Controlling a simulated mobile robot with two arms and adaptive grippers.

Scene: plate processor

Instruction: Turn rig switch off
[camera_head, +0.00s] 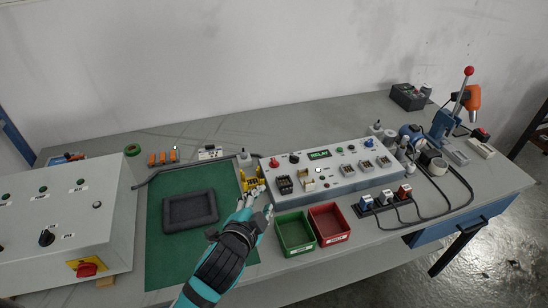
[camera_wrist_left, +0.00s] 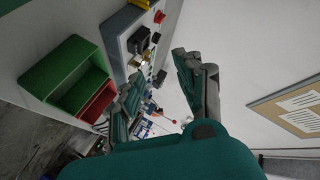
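The grey test rig (camera_head: 330,181) with a lit green display (camera_head: 319,155) stands on the workbench, right of my left gripper. A red switch (camera_head: 274,163) sits at its left end, with a black knob (camera_head: 294,158) beside it. I cannot tell from labels which is the rig switch. My left gripper (camera_head: 256,203) is in front of the rig's left end, apart from the red switch. In the left wrist view its fingers (camera_wrist_left: 165,85) stand apart with nothing between them. The red switch also shows there (camera_wrist_left: 159,16), above the fingers. My right gripper is in neither view.
A green bin (camera_head: 295,233) and a red bin (camera_head: 330,222) stand in front of the rig. A black tray (camera_head: 190,211) lies on the green mat (camera_head: 160,260).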

